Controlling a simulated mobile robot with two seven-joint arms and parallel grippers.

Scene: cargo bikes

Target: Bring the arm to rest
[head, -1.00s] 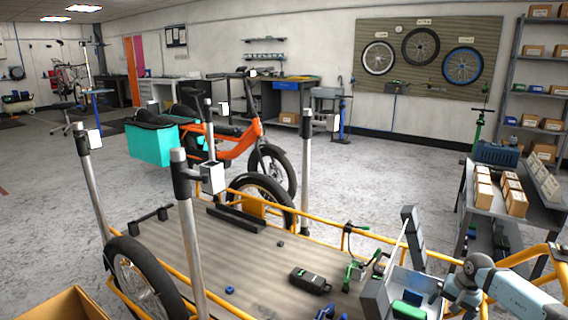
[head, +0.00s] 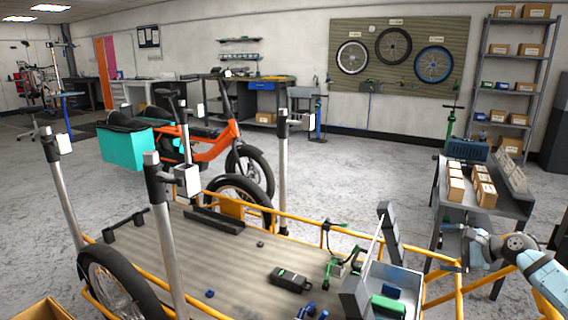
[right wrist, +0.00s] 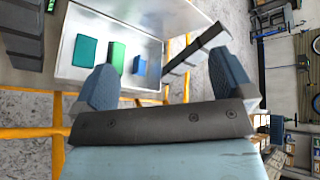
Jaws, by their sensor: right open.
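My right gripper (head: 456,247) is open and empty, right of the grey box on the cargo bike. My right arm comes in from the lower right. In the right wrist view the two blue-grey fingers of my right gripper (right wrist: 165,82) stand wide apart with nothing between them. The light grey box (head: 411,277) holds a green item (head: 388,306) and a blue item (head: 391,291). The box's white wall (right wrist: 190,20) shows beyond the fingers, with teal, green and blue items inside. My left gripper is not in view.
The cargo bike's wooden deck (head: 190,262) carries a black-and-green device (head: 290,280) and small blue parts. Its yellow rail (head: 290,216) runs close by. A table with cartons (head: 456,190) stands behind my right gripper. Metal posts rise at left. Open floor lies beyond the bike.

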